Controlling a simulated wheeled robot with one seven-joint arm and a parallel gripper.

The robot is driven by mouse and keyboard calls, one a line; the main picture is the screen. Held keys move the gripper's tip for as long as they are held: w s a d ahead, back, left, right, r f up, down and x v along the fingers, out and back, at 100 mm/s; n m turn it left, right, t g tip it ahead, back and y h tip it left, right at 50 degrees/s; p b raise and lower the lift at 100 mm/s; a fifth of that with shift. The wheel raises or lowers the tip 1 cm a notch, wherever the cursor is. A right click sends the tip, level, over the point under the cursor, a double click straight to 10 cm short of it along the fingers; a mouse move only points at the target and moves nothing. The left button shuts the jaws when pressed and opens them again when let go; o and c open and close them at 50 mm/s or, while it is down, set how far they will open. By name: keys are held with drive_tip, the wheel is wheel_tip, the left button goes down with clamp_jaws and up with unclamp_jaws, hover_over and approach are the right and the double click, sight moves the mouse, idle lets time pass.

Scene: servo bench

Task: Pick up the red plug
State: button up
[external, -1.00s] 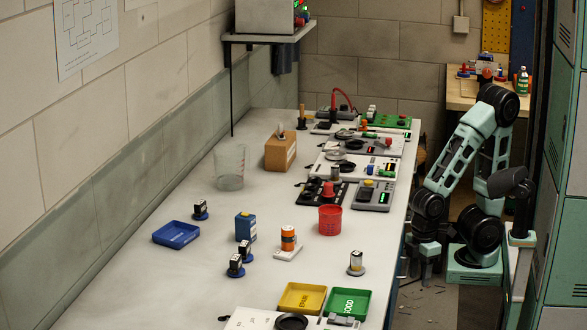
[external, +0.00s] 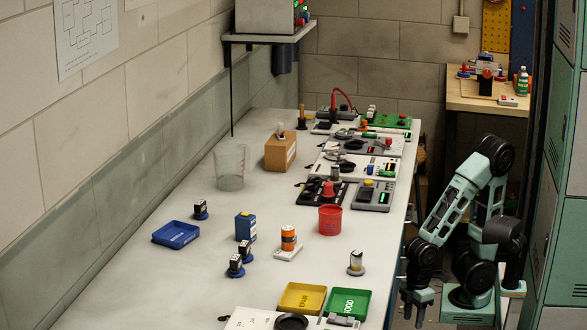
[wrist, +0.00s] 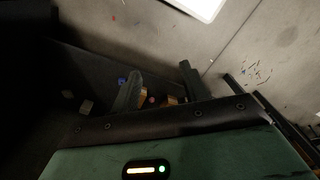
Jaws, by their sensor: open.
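A small red, plug-like piece (external: 328,188) stands on a black board (external: 312,192) at the middle right of the bench, just behind a red cup (external: 330,220). It is too small for me to tell for sure that it is the red plug. My gripper (external: 416,308) hangs beside the bench's right edge, below the top, pointing down and well away from the red piece. In the wrist view my gripper (wrist: 159,72) has its two fingers apart with nothing between them. The wrist view shows floor and no red plug.
The white bench (external: 200,285) carries a blue tray (external: 176,234), a yellow tray (external: 302,298), a green tray (external: 349,303), an orange cylinder (external: 288,236) and several small dark-and-white parts. A red cable (external: 346,97) arches at the far end. Green lockers (external: 564,200) stand to the right.

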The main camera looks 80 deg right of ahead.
idle(0.3)
drive_tip(key=shift+o, duration=0.6)
